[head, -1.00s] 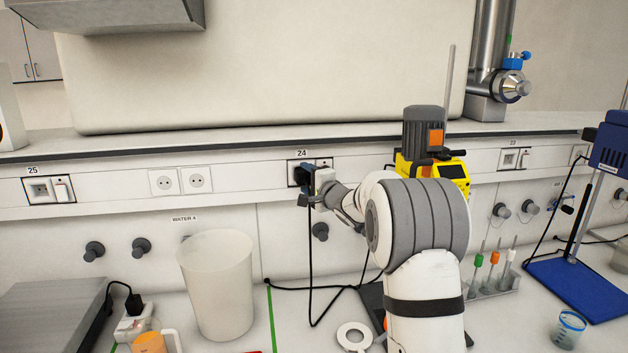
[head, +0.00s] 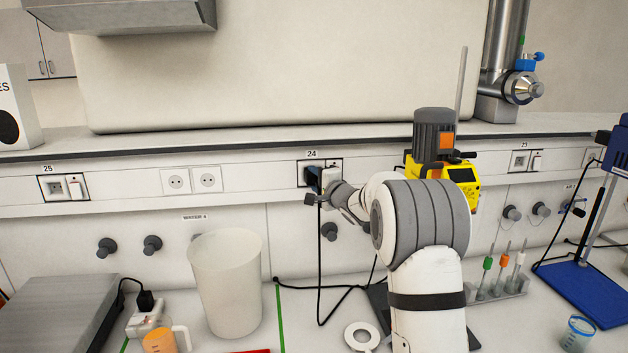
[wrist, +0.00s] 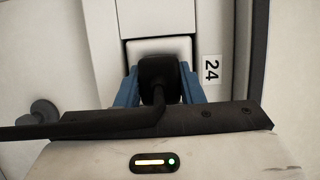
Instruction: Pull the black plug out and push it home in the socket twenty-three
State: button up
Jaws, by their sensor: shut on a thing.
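The black plug (head: 313,178) is at the socket under the label 24 (head: 311,154), with its cable hanging down to the bench. My gripper (wrist: 158,88) is shut on the plug, a blue finger on each side of it in the wrist view. The plug (wrist: 158,70) stands in front of the pale socket plate (wrist: 158,46); how deep it sits in the socket is hidden. Socket twenty-three (head: 519,161) is on the same wall rail, far to the right, and looks empty.
A yellow stirrer with a grey motor (head: 434,135) stands between the two sockets. A test tube rack (head: 497,288) and a blue stand base (head: 580,292) are at the right. A white bin (head: 226,285) stands left of the hanging cable.

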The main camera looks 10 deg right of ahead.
jog(key=c, duration=0.3)
jog(key=shift+c, duration=0.2)
jog(key=shift+f, duration=0.1)
jog(key=shift+s, duration=0.4)
jog(key=shift+s, duration=0.3)
jog(key=shift+s, duration=1.55)
